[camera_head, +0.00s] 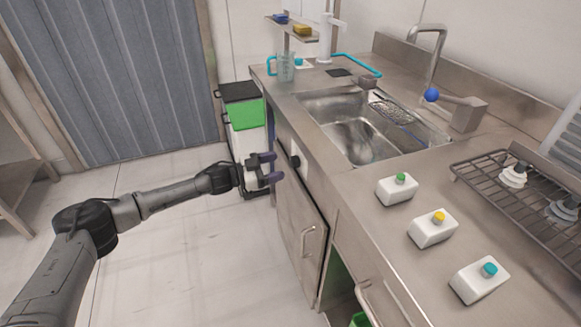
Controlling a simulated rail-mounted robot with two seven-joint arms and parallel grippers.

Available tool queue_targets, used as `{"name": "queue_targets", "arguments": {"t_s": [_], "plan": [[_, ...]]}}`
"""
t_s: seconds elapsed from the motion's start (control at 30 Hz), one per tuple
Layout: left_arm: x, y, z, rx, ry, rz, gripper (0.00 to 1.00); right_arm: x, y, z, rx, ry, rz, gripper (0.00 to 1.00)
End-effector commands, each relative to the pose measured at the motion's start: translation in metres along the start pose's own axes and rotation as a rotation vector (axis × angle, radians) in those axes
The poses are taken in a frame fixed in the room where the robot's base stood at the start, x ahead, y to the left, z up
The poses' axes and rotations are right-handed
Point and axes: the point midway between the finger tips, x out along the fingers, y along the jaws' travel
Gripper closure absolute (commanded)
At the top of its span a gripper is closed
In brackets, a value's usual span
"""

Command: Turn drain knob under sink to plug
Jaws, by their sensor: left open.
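The drain knob (295,161) is a small black knob on a pale plate on the counter's front face, below the sink (364,143). My left gripper (273,167) comes in from the left and is open, its two dark fingers pointing at the counter front. It is just left of the knob in the picture, with a small gap showing between them. I cannot tell how far apart they are in depth. The sink basin looks empty. My right gripper is not in view.
Below the knob is a cabinet door (299,213) standing ajar. White boxes with coloured buttons (433,229) and a wire rack (520,195) stand on the counter. A bin with a green band (245,114) is behind my gripper. The floor at left is clear.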

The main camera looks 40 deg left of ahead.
Motion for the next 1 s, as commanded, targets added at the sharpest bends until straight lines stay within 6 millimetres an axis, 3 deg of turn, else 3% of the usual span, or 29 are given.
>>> {"name": "queue_targets", "arguments": {"t_s": [0.2,0.4,0.87,1.0], "plan": [[0.032,0.000,0.001,0.001,0.002,-0.001,0.35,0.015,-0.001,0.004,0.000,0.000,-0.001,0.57],[0.048,-0.001,0.001,-0.001,0.001,-0.002,0.35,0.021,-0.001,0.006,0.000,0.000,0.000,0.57],[0.055,-0.001,0.000,0.000,-0.001,-0.002,0.35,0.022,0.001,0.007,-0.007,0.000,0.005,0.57],[0.055,-0.001,0.000,0.000,-0.001,-0.001,0.48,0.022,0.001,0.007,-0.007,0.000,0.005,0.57]]}}
